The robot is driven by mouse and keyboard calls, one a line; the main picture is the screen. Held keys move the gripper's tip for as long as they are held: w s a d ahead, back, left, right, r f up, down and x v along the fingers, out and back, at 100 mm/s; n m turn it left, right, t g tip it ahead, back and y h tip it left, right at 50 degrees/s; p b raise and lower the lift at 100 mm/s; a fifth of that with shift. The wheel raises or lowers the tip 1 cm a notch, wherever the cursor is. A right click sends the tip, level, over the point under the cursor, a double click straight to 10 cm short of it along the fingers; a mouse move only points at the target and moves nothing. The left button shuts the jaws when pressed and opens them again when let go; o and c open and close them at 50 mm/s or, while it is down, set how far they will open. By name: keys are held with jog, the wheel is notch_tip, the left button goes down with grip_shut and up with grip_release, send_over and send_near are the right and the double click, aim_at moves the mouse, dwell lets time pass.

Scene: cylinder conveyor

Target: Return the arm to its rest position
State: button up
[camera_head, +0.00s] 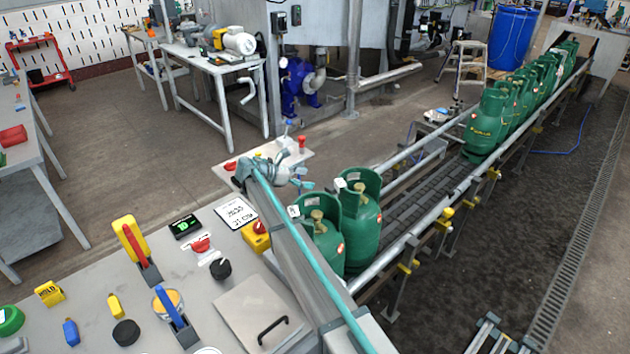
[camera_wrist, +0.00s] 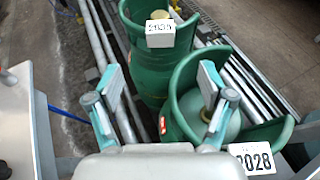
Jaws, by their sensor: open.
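My gripper (camera_wrist: 160,84) is open in the wrist view, its two teal-and-grey fingers spread with nothing held between them. Beyond them are two green gas cylinders. The nearer one (camera_wrist: 252,132) is at the right, behind the right finger in the picture, with a white tag reading 2028. The other (camera_wrist: 150,72) stands further back with its own white tag. In the head view my gripper (camera_head: 301,178) appears just left of the two near cylinders, the front one (camera_head: 322,243) and the rear one (camera_head: 363,222). Whether the fingers touch either cylinder cannot be told.
The conveyor (camera_head: 425,200) runs to the back right, with several more green cylinders (camera_head: 487,125) along it. A control panel (camera_head: 130,275) with levers and buttons fills the lower left. A workbench (camera_head: 213,65) stands at the back. The floor (camera_head: 140,150) between is open.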

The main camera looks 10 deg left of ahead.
jog(key=shift+s+a+r, duration=0.1)
jog(key=shift+s+a, duration=0.05)
jog(key=shift+a, duration=0.1)
